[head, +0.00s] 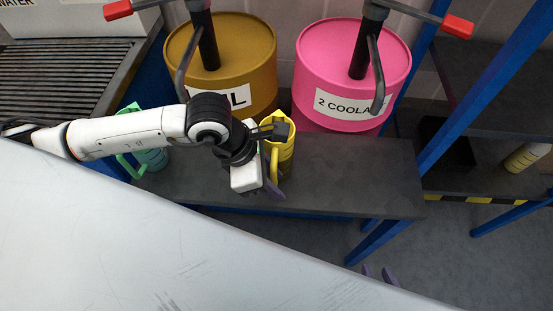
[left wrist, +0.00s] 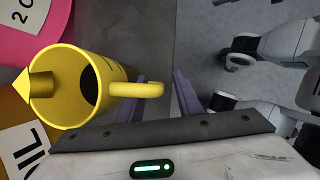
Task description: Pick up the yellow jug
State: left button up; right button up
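The yellow jug (head: 283,158) stands upright on the dark shelf below the drums, partly hidden by my left gripper in the head view. In the left wrist view the jug (left wrist: 75,85) shows its open top, its spout to the left and its handle pointing right toward the fingers. My left gripper (left wrist: 165,97) is at the handle side, with its purple fingers apart. The handle's outer end lies across the gap between them in this view; contact cannot be told. My right gripper (head: 378,273) shows only two separated purple fingertips at the lower edge of the head view.
A brown oil drum (head: 238,50) and a pink coolant drum (head: 335,95) stand behind the shelf (head: 350,175). A green jug (head: 153,160) is left of the yellow one, partly behind my left arm. A blue post (head: 470,105) rises at right. A pale surface (head: 150,250) fills the foreground.

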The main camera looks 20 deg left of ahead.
pick_arm(q)
grip_shut()
jog(key=shift+s+a+f, duration=0.1)
jog(key=shift+a, duration=0.05)
dwell(1.3)
